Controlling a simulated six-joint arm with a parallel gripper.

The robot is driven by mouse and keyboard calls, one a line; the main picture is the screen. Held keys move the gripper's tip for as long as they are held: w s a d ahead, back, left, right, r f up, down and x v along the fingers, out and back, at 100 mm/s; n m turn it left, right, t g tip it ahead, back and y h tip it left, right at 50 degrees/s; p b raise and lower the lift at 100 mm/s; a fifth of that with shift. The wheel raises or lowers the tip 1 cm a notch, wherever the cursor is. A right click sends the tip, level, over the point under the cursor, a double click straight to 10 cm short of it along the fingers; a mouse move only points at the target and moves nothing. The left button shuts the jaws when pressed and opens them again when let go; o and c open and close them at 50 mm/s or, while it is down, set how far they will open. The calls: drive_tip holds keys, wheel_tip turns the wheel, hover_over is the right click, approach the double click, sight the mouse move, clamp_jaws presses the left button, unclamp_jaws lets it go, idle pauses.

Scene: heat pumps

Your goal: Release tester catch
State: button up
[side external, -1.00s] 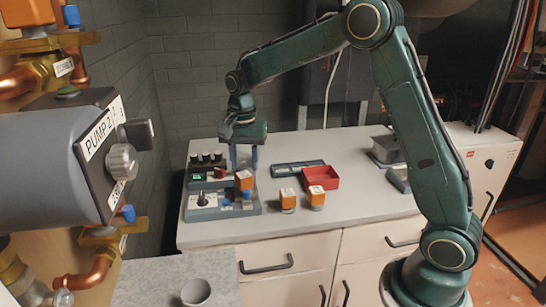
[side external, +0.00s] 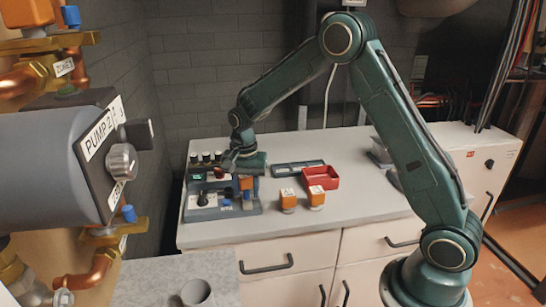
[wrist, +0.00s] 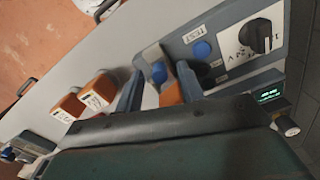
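The tester (side external: 222,212) is a grey-blue unit on the counter with a black knob (wrist: 262,35), a blue button (wrist: 202,49) beside a TEST label and a small green display (wrist: 268,96). An orange block (side external: 246,183) sits on its right part; it shows partly in the wrist view (wrist: 172,94). A second blue piece (wrist: 159,72), possibly the catch, lies just beyond the block. My gripper (wrist: 158,80) points down over this part, its fingers apart on either side of the block and blue piece. A gap shows by the left finger; contact on the right is unclear.
Two orange blocks, (side external: 288,200) and (side external: 316,197), stand on the counter right of the tester. A grey cup (side external: 196,293) and the Pump 2 unit (side external: 60,165) are in front.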

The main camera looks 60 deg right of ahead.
clamp_jaws()
drive_tip(key=shift+s+a, duration=0.55)
unclamp_jaws()
drive_tip(key=shift+r, duration=0.1)
wheel_tip(320, 180, up, 14)
idle(0.7)
